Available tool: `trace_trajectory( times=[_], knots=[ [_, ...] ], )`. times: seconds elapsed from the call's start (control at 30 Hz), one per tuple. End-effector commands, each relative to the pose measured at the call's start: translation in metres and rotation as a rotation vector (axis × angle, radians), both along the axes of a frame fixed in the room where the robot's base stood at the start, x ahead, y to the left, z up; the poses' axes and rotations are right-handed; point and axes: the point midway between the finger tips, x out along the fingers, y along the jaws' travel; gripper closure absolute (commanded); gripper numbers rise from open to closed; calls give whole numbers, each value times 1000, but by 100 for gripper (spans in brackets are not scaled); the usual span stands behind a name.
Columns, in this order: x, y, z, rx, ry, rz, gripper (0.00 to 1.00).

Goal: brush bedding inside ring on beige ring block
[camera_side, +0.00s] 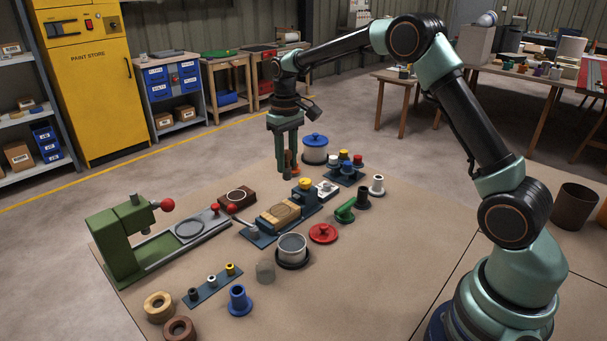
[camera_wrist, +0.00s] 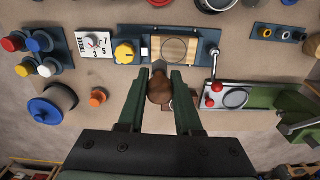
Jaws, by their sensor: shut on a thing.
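The beige ring block (camera_side: 286,209) sits in a dark blue fixture. A thin dark ring is marked on the block (camera_wrist: 158,48) in the wrist view. My gripper (camera_wrist: 160,86) is shut on a brown rounded piece, which looks like the brush's wooden handle (camera_wrist: 159,90) seen end-on. In the side view my gripper (camera_side: 287,170) hangs above the table, behind the block and apart from it. In the wrist view the block lies just above the fingertips.
A brown block with a pale ring (camera_side: 237,195) lies left of the fixture. A green press (camera_side: 118,245) stands further left. A yellow knob (camera_wrist: 124,53) and a white dial plate (camera_wrist: 93,44) adjoin the block. A blue-lidded pot (camera_side: 315,150) stands behind right of my gripper.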

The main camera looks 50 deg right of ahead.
Motion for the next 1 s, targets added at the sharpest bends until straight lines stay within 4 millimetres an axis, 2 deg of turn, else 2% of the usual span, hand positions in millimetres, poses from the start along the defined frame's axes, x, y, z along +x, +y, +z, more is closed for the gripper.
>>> trace_trajectory(
  times=[0.37, 1.0],
  knots=[
    [4, -2, -18, 0, 2, -2, 100],
    [4, -2, -77, 0, 2, -2, 100]
  ],
)
